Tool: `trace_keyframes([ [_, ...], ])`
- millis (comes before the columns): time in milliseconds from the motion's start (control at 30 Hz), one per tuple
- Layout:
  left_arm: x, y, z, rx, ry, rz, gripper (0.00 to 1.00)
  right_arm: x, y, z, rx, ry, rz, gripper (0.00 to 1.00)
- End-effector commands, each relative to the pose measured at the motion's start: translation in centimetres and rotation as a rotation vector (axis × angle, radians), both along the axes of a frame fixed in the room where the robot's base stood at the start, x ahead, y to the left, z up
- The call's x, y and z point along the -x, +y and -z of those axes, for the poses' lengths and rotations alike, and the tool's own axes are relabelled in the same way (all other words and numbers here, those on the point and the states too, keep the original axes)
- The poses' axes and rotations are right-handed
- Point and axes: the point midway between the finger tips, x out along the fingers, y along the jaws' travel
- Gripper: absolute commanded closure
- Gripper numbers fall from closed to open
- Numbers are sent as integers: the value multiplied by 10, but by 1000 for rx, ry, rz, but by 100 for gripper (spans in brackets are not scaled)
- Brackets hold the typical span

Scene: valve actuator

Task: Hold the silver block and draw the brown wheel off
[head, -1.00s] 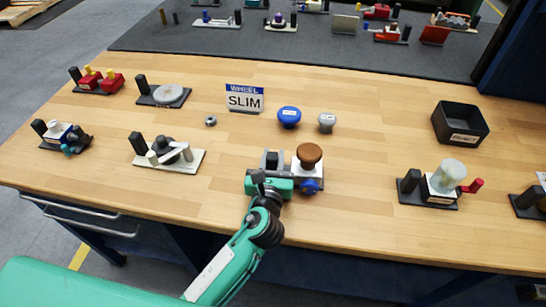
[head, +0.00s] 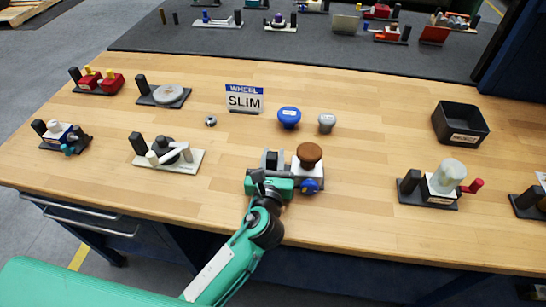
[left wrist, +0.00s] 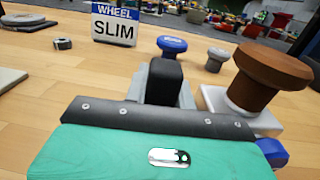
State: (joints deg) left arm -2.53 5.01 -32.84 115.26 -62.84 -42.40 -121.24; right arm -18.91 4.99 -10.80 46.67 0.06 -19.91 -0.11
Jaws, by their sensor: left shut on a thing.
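The brown wheel (head: 309,153) sits upright on top of the pale silver block (head: 309,174), near the table's front edge. A blue knob (head: 310,187) is on the block's front. In the left wrist view the brown wheel (left wrist: 264,78) stands at the right on the pale block (left wrist: 215,100). My left gripper (head: 272,162) is just left of the block, its grey fingers closed around the black post (left wrist: 165,75) of the same fixture. The fixture's base is mostly hidden by my green gripper body. My right gripper is not in view.
Behind stand a sign reading WHEEL SLIM (head: 244,98), a blue wheel (head: 289,116) and a small grey wheel (head: 326,122). A black open bin (head: 460,124) is at the right. Other fixtures (head: 168,153) stand left and right (head: 440,185). The table right of the block is clear.

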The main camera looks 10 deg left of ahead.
Motion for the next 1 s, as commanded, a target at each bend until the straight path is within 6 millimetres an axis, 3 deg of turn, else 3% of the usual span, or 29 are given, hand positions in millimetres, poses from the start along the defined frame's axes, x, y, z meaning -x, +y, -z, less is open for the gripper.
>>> trace_keyframes([
  [200, 0, 0, -2, 3, -4, 0, 100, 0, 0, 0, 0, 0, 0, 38],
  [233, 0, 0, -2, 3, -4, 0, 71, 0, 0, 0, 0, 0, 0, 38],
  [333, 0, 0, -2, 3, -3, 0, 51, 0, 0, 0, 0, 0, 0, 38],
  [367, 0, 0, -2, 2, -3, 0, 49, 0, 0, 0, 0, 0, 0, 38],
  [733, 6, 0, -1, 1, -1, 1, 49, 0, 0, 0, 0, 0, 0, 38],
  [1000, 52, -4, 0, 3, 2, 1, 49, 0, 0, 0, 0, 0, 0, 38],
])
